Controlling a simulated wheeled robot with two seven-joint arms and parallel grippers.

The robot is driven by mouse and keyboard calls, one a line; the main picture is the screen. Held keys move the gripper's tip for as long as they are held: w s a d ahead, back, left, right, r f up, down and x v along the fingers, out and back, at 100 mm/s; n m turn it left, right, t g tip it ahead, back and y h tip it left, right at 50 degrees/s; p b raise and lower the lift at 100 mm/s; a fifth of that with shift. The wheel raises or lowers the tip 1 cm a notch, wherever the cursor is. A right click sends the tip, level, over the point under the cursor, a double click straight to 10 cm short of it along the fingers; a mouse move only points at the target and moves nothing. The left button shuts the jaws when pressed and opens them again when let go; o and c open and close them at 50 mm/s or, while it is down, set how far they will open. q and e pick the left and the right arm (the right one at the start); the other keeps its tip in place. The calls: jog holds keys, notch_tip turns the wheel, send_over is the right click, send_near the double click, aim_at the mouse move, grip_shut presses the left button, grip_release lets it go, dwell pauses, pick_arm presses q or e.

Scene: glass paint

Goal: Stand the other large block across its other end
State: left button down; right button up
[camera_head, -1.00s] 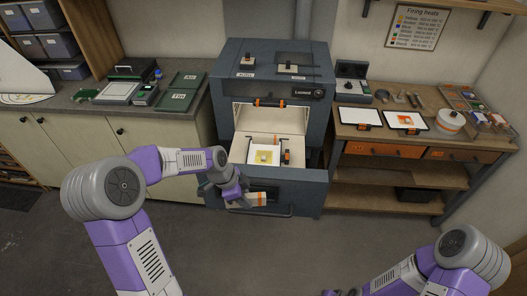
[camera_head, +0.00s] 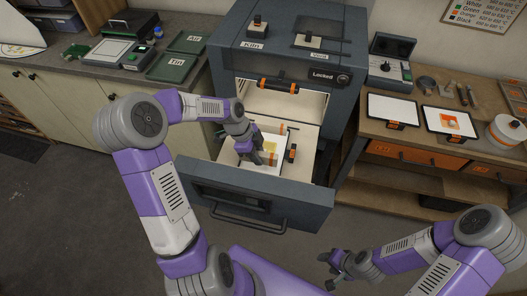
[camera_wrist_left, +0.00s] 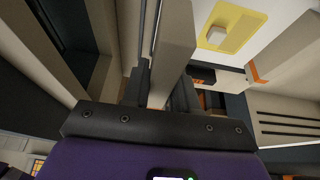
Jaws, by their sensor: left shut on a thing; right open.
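My left gripper (camera_head: 255,158) is over the open kiln drawer, shut on a large beige block. In the left wrist view the block (camera_wrist_left: 172,50) stretches away between the fingers (camera_wrist_left: 160,92). In the head view my gripper partly hides the yellow piece (camera_head: 271,143). My right gripper (camera_head: 335,271) is open and empty, low at the right.
The blue-grey kiln (camera_head: 240,82) stands behind its pulled-out drawer (camera_head: 305,194). A dark orange-marked fitting (camera_head: 291,153) is at the sheet's right. The right bench (camera_head: 385,134) bears white trays and tools.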

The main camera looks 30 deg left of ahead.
pick_arm(q)
jog(key=shift+w+f, duration=0.35)
jog(key=shift+f, duration=0.3)
jog(key=shift+f+b, duration=0.2)
jog(key=shift+b, duration=0.1)
jog(key=shift+s+f+b, duration=0.2)
jog(key=shift+f+b, duration=0.4)
notch_tip(320, 180, down, 3)
jog(key=shift+w+f+b, duration=0.1)
jog(key=shift+w+b, duration=0.05)
jog(key=shift+b, duration=0.95)
jog(key=shift+f+b, duration=0.45)
jog(key=shift+f, duration=0.2)
pick_arm(e)
jog(key=f, duration=0.5)
jog(key=shift+w+f, duration=0.2)
pick_arm(q)
jog(key=shift+s+f, duration=0.15)
jog(key=shift+s, duration=0.1)
